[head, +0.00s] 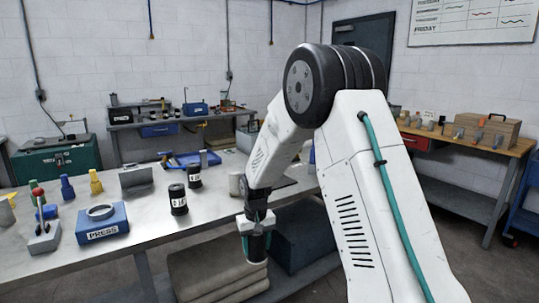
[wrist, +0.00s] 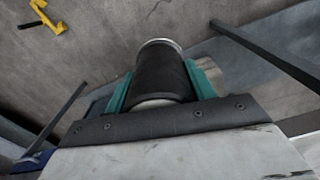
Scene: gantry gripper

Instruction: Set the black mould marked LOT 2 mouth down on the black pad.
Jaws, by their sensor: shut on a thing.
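My gripper (head: 258,243) is shut on a dark cylindrical mould, in front of the bench's front edge and below its top. In the wrist view my gripper (wrist: 160,80) has its teal jaws on both sides of this black mould (wrist: 162,72), which has a pale rim at its far end. No mark shows on it, and I cannot tell which way its mouth faces. Two black moulds with white labels, a nearer one (head: 178,200) and a farther one (head: 194,177), stand on the bench; their lettering is too small to read. A dark flat patch (head: 287,185), perhaps the black pad, lies partly behind my arm.
The metal bench (head: 135,222) carries a blue PRESS block (head: 102,232), a grey bracket (head: 136,177) and a grey cylinder (head: 235,184) near my arm. Stacked sacks (head: 205,277) and a dark bin (head: 305,240) sit beneath. The bench front between press and arm is clear.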

